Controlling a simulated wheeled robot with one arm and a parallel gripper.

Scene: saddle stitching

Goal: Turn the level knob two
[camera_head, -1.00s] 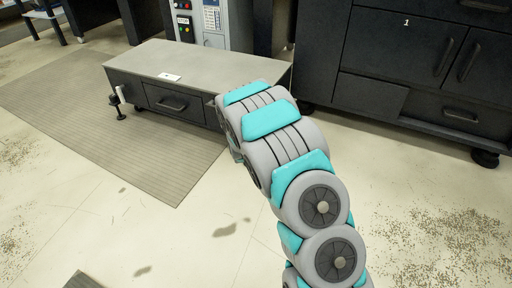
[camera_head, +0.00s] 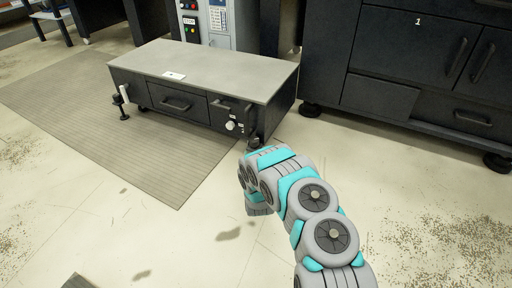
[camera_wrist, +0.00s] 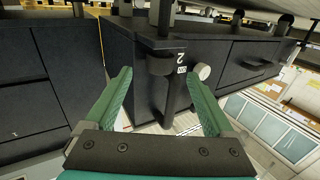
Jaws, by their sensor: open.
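I see no contact.
A tall black cabinet (camera_head: 400,60) stands to the right. A ribbed mat (camera_head: 150,170) lies in front. The floor around my arm is mostly clear.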

